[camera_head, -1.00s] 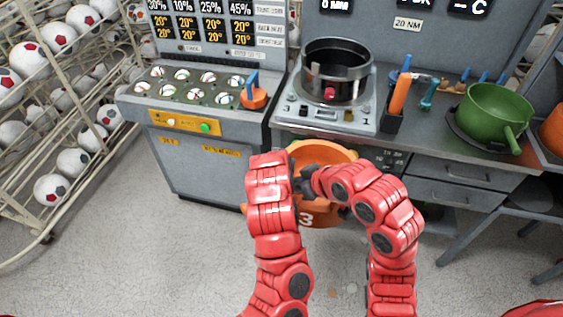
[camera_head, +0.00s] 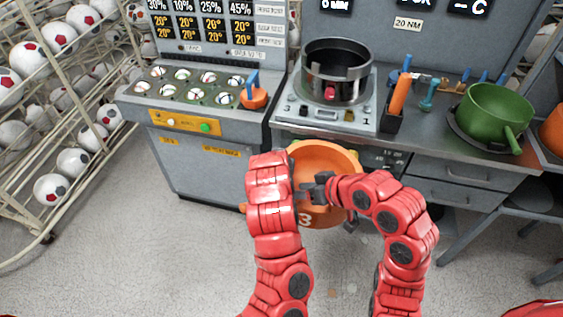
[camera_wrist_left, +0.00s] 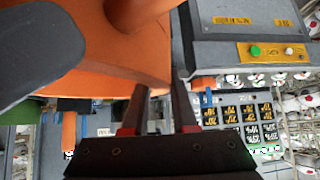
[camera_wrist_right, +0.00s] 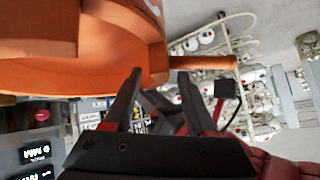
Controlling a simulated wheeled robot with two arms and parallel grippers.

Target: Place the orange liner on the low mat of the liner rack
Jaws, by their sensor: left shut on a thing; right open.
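The orange liner (camera_head: 326,160), a round tub marked 3, hangs in front of the workbench with its open top tilted toward me. Its orange wall also fills the upper left of the left wrist view (camera_wrist_left: 105,50). My left gripper (camera_wrist_left: 160,95) is shut on the liner; the forearm mostly hides this grip in the head view. My right gripper (camera_head: 314,190) is in front of the liner, open. In the right wrist view its fingers (camera_wrist_right: 157,82) are spread and empty, beside the liner's wall and stub handle (camera_wrist_right: 208,62). I cannot make out the low mat.
A green pot (camera_head: 490,112) sits on a dark round mat at the bench's right. A steel ring press (camera_head: 337,75) and an orange-handled tool (camera_head: 400,95) stand on the bench. A ball rack (camera_head: 60,130) is at left. The floor in front is clear.

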